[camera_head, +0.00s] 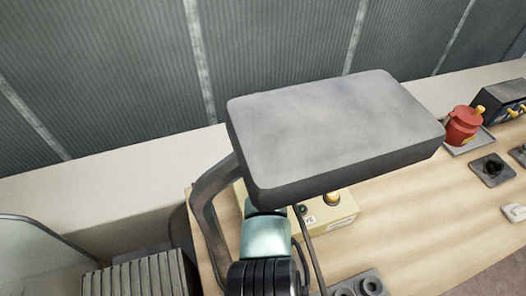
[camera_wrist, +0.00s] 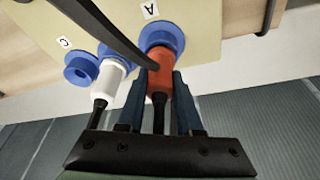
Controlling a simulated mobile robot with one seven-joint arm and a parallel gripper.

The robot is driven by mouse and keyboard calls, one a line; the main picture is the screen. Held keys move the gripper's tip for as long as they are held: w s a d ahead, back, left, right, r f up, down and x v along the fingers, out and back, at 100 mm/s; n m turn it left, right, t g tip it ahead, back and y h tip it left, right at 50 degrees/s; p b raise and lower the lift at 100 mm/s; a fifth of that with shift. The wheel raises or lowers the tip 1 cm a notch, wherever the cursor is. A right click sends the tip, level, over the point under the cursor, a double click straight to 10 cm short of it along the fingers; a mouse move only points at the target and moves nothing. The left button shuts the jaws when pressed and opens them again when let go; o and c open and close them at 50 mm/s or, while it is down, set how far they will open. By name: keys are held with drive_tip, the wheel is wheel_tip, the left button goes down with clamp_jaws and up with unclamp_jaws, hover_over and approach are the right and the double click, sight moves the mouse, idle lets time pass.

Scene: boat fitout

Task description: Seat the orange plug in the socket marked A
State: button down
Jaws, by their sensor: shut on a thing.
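In the wrist view the orange plug (camera_wrist: 159,83) is between the fingers of my gripper (camera_wrist: 158,92), which is shut on it. Its front end meets the blue socket marked A (camera_wrist: 165,35) and overlaps its opening. I cannot tell how deep it sits. A black cable trails from its back. A white plug (camera_wrist: 108,78) is at the blue socket to the left. Further left is an empty-looking blue socket (camera_wrist: 80,68) near a C label. In the head view the yellow socket panel (camera_head: 330,216) is partly hidden, and my gripper is hidden.
A dark curved bar (camera_wrist: 110,32) crosses the wrist view close to the orange plug. A large grey slab (camera_head: 330,125) blocks the middle of the head view. On the wooden bench (camera_head: 420,230) at right are a red pot (camera_head: 462,126) and a dark box (camera_head: 502,98).

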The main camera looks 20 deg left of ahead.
drive_tip(key=shift+f, duration=0.25)
drive_tip(key=c, duration=0.5)
unclamp_jaws()
drive_tip(key=b+v, duration=0.1)
drive_tip(key=v, duration=1.2)
drive_tip(key=shift+b, duration=0.35)
